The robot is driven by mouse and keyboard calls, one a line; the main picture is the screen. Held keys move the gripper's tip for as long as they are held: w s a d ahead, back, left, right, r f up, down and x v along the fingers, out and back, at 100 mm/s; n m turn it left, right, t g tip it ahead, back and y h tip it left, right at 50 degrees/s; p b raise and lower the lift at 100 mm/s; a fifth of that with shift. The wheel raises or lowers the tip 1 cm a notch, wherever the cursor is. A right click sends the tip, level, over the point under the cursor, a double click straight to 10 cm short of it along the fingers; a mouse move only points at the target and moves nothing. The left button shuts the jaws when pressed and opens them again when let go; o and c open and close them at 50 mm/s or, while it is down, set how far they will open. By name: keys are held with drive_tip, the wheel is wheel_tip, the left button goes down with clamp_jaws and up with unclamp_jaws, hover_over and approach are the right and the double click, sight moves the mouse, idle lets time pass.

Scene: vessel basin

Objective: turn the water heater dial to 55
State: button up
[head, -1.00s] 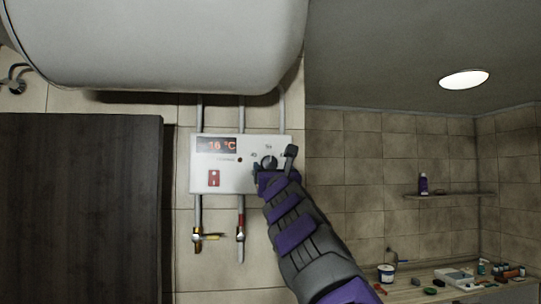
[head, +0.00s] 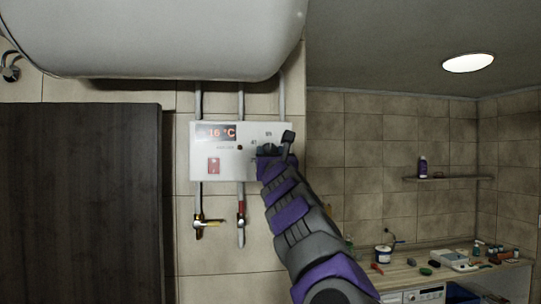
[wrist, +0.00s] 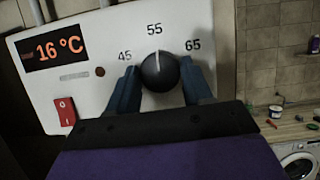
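The water heater's control panel (head: 225,165) is a white box on the tiled wall, and its display reads 16 °C. Its round black dial (wrist: 160,72) has a white pointer mark directed up at 55, between the 45 and 65 labels. My gripper (wrist: 161,78) has its fingers apart, one on each side of the dial. They are very close to its sides; I cannot tell whether they press on it. In the head view my gripper (head: 275,145) covers most of the dial.
A red switch (wrist: 63,112) is at the panel's lower left. The white tank (head: 160,35) hangs above; pipes with valves (head: 207,222) run below. A dark cabinet (head: 80,200) stands left. A cluttered counter (head: 400,275) and a washing machine (wrist: 300,163) are at right.

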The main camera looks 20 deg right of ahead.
drive_tip(key=c, duration=0.5)
drive_tip(key=shift+r+n+p, duration=0.15)
drive_tip(key=shift+n+p, duration=0.25)
drive_tip(key=shift+s, duration=0.1)
drive_tip(key=o, duration=1)
drive_tip(key=shift+o, duration=0.2)
drive_tip(key=shift+f+y, duration=0.2)
drive_tip(key=shift+y, duration=0.2)
